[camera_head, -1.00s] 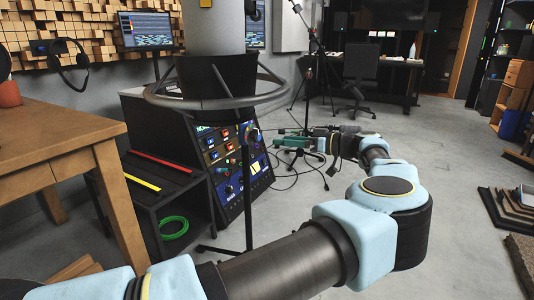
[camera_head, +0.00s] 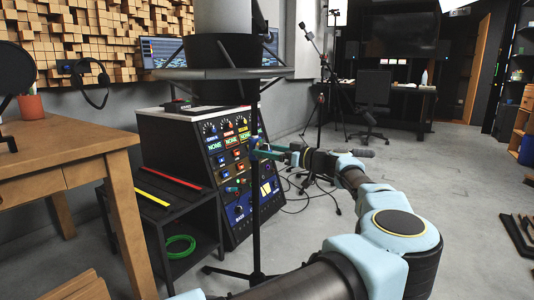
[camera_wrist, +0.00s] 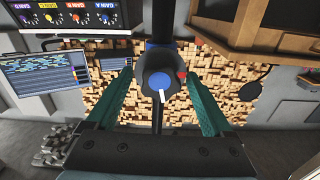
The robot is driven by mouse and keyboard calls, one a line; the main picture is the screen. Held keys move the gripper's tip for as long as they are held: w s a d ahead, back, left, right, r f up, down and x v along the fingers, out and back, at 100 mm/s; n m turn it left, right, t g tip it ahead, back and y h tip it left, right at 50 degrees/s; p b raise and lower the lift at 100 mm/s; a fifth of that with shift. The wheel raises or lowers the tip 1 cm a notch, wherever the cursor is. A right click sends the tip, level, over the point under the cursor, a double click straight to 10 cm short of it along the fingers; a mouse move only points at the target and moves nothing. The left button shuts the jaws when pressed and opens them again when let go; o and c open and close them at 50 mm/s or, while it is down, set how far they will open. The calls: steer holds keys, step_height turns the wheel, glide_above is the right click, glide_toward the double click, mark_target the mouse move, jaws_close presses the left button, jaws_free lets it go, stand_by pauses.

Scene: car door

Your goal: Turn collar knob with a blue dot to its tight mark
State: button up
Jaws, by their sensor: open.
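The collar knob (camera_wrist: 158,84) is dark with a blue cap and a white pointer line on it. In the wrist view it sits on the black stand pole, and the line points down and slightly right. A small red spot (camera_wrist: 182,75) shows beside it; I cannot tell which mark is the tight one. My gripper (camera_wrist: 157,72) is open, with one green finger on each side of the knob and gaps between. In the head view my gripper (camera_head: 263,151) is at the stand pole (camera_head: 255,200), and the knob is too small to make out.
A mixing console (camera_head: 190,150) with several knobs stands close behind the pole. A low black shelf (camera_head: 170,205) with a green cable coil and a wooden table (camera_head: 60,150) are to the left. Loose cables (camera_head: 300,195) lie on the floor. Open floor is to the right.

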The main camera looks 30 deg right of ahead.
steer(key=shift+w+a, duration=0.15)
steer(key=shift+w, duration=0.05)
jaws_close()
steer(key=shift+m+p, duration=0.5)
steer(key=shift+m, duration=0.9)
jaws_free()
steer(key=p+v, duration=0.1)
steer(key=v, duration=0.9)
steer(key=shift+s+d, duration=0.2)
steer(key=shift+s, duration=0.15)
